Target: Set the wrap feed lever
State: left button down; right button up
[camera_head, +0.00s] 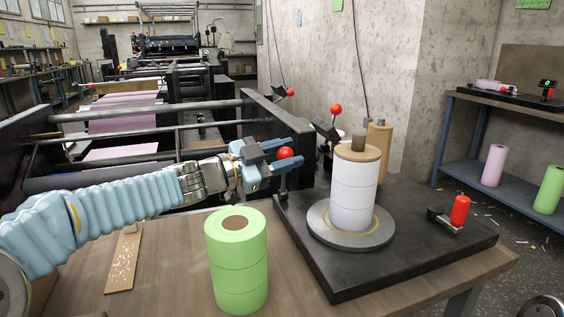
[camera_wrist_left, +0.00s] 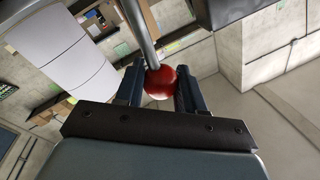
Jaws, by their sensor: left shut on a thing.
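My left gripper (camera_head: 284,160) has its two blue fingers around a red ball knob (camera_head: 285,153) beside the wrapping stand. In the left wrist view the red knob (camera_wrist_left: 160,82) sits between the dark fingertips (camera_wrist_left: 160,85), and a metal rod runs up from it. Another lever with a red ball knob (camera_head: 336,109) stands behind the white roll, and a smaller red knob (camera_head: 291,92) is on the black machine frame. A white roll (camera_head: 355,190) stands upright on the round grey turntable (camera_head: 322,231). My right gripper is not seen.
A green roll (camera_head: 238,262) stands on the wooden table in front of my left arm. A red-handled part (camera_head: 460,210) is at the right of the black base (camera_head: 425,255). A shelf at the right holds a pink roll (camera_head: 493,165) and a green roll (camera_head: 549,190).

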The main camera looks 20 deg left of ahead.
pick_arm(q)
jog(key=shift+s+d+f+m+h+b, duration=0.15)
jog(key=shift+s+d+f+m+b, duration=0.15)
jog(key=shift+s+d+m+b, duration=0.35)
jog(key=shift+s+d+f+m+h+b, duration=0.15)
jog(key=shift+s+d+f+m+b, duration=0.2)
jog(key=shift+s+m+b, duration=0.5)
jog(key=shift+s+d, duration=0.1)
jog(key=shift+d, duration=0.05)
jog(key=c, duration=0.7)
grip_release()
jog(key=shift+s, duration=0.1)
jog(key=shift+c, duration=0.2)
jog(key=v, duration=1.3)
jog(key=shift+s+a, duration=0.25)
jog(key=shift+a, duration=0.1)
jog(key=shift+f, duration=0.1)
